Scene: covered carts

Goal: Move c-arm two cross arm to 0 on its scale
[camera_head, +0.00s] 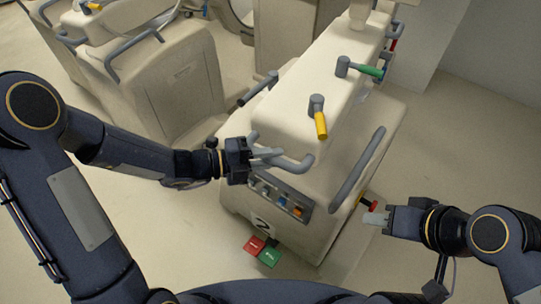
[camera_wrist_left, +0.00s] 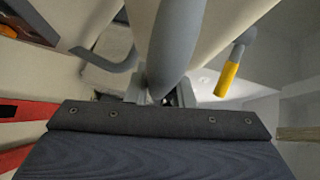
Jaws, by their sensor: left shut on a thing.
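The c-arm marked 2 is a beige covered cart (camera_head: 235,205) in the middle of the head view. A grey bent handle (camera_head: 297,164) sticks out from the front end of its upper beige arm (camera_head: 310,85). My left gripper (camera_head: 262,153) is shut on this grey handle. In the left wrist view a grey bar (camera_wrist_left: 178,45) runs down between the fingers. My right gripper (camera_head: 376,217) is near the cart's right side, by a small red-and-black knob (camera_head: 369,203); whether its fingers are apart is unclear. I cannot make out any scale.
Yellow (camera_head: 320,124), green (camera_head: 366,70) and black (camera_head: 258,88) levers stick out of the upper arm. A grey rail (camera_head: 358,170) runs along the right side. Red (camera_head: 254,244) and green (camera_head: 269,256) pedals lie at the base. Another covered cart (camera_head: 170,85) stands behind left. Floor at right is clear.

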